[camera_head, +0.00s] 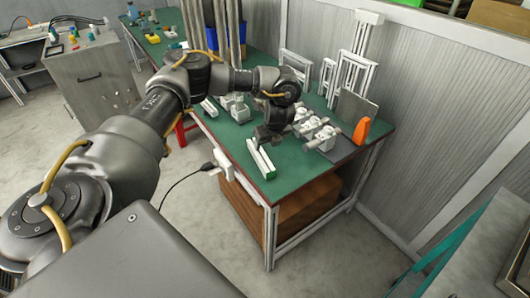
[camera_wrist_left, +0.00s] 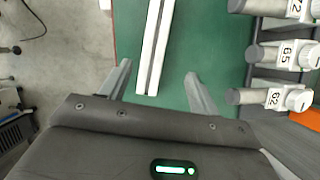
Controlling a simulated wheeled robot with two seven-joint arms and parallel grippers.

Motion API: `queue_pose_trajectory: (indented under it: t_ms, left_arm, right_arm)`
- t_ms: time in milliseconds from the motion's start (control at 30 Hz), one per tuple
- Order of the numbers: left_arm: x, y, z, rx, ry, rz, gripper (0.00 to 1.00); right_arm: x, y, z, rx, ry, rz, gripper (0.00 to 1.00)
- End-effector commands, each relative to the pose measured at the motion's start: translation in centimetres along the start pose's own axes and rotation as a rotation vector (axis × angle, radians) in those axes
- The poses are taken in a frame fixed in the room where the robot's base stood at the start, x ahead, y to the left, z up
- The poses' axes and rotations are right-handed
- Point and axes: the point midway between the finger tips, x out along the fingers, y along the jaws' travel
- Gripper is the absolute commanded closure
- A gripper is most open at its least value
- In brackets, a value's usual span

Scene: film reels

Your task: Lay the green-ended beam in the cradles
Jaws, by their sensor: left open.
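A long white beam (camera_head: 261,159) with a lengthwise groove lies near the front edge of the green table; a green end shows in the head view. It also shows in the left wrist view (camera_wrist_left: 155,45), running away from my gripper. My left gripper (camera_head: 265,138) is over the table at the beam's far part. In the left wrist view its open, empty fingers (camera_wrist_left: 157,78) stand on either side of the beam's line. Several grey fixtures with white numbered blocks (camera_head: 312,127) stand in a row right of the beam; I cannot tell whether they are the cradles. My right gripper is out of view.
Another white bar (camera_head: 209,107) lies farther left on the green table (camera_head: 236,142). An orange object (camera_head: 362,130) stands at the right near a grey panel (camera_head: 356,106). White frames (camera_head: 352,75) stand at the back. A brown box (camera_head: 305,212) is under the table.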

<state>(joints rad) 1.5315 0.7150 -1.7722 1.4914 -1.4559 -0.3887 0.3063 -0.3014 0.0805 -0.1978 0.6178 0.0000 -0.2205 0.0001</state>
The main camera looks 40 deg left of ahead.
Motion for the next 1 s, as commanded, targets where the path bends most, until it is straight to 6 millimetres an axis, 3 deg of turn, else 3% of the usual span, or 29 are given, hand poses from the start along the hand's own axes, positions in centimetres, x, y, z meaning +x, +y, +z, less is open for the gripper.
queue_pose_trajectory:
  t_ms: [67,167,300,400,500,833,1000]
  left_arm:
    - [1.9,0.7,0.0,-0.012,0.002,0.009,0.38]
    - [3.6,0.8,0.0,-0.012,0.002,0.008,0.38]
    - [4.9,0.6,0.1,-0.010,0.001,0.005,0.38]
    - [5.2,0.5,0.1,-0.007,0.000,0.005,0.38]
    - [5.2,0.5,0.1,-0.007,0.000,0.005,0.38]
    - [9.6,0.8,0.0,-0.007,0.002,0.008,0.38]
    - [10.3,0.7,0.1,-0.006,0.000,0.005,0.38]
  right_arm:
    - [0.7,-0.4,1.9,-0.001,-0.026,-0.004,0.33]
    - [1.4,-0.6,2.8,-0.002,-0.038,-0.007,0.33]
    - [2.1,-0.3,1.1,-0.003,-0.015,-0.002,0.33]
    - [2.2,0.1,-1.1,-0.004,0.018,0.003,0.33]
    - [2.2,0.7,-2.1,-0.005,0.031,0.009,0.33]
    - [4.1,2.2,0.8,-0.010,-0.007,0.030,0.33]
    - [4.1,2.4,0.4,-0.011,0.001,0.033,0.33]
